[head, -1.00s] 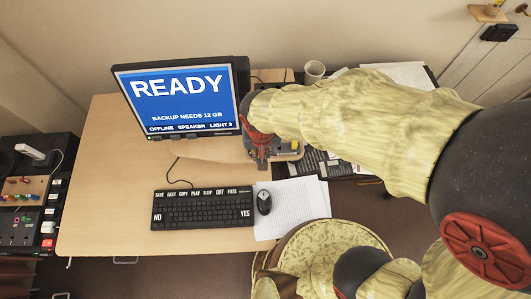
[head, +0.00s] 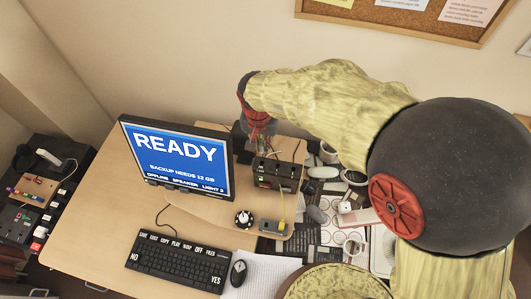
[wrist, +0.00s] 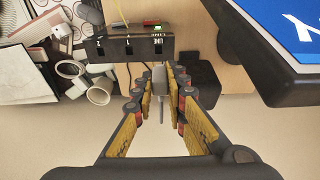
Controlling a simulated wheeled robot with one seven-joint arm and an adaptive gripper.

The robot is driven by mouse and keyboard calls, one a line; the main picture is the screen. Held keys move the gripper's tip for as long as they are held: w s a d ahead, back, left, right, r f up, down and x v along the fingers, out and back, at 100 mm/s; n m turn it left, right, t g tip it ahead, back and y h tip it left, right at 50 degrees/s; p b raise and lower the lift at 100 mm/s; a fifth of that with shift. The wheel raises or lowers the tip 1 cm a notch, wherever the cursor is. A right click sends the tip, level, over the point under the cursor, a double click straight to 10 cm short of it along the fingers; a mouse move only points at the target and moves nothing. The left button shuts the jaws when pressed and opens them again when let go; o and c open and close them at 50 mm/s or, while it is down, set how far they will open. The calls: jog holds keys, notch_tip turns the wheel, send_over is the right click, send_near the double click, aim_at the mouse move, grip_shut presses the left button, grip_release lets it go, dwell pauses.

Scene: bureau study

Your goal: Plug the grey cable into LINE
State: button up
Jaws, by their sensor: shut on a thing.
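The black box (head: 277,173) with labelled sockets stands on the desk to the right of the monitor. It also shows in the wrist view (wrist: 125,48), with small "LINE" lettering and a red and a green mark on top. My gripper (head: 258,128) is behind the box in the head view. In the wrist view my gripper (wrist: 160,82) is shut on a grey plug (wrist: 158,74), the grey cable's end, with a thin cable trailing from it. The plug is close to the box's right-hand end. I cannot tell whether they touch.
The monitor (head: 175,158) reads READY and stands close by; its dark edge (wrist: 268,70) is at right in the wrist view. A grey device (head: 273,227), keyboard (head: 177,261), mouse (head: 238,272) and cluttered papers and cups lie around. Free desk (head: 105,200) is at left.

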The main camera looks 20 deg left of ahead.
jog(key=shift+d+f, duration=0.1)
jog(key=shift+d, duration=0.05)
jog(key=shift+s+f+b, duration=0.2)
jog(key=shift+f+b, duration=0.1)
jog(key=shift+f, duration=0.05)
jog(key=b, duration=0.3)
send_over(263, 163)
jog(key=shift+s+f, duration=0.2)
jog(key=shift+f, duration=1.05)
jog(key=shift+s+f, duration=0.2)
jog(key=shift+f, duration=1)
jog(key=shift+f+b, duration=0.7)
jog(key=shift+f, duration=0.55)
jog(key=o, duration=0.9)
jog(key=shift+r, duration=0.15)
jog(key=r, duration=0.4)
jog(key=s+r, duration=0.1)
jog(key=r, duration=0.6)
jog(key=shift+s+r, duration=0.2)
jog(key=shift+r, duration=0.15)
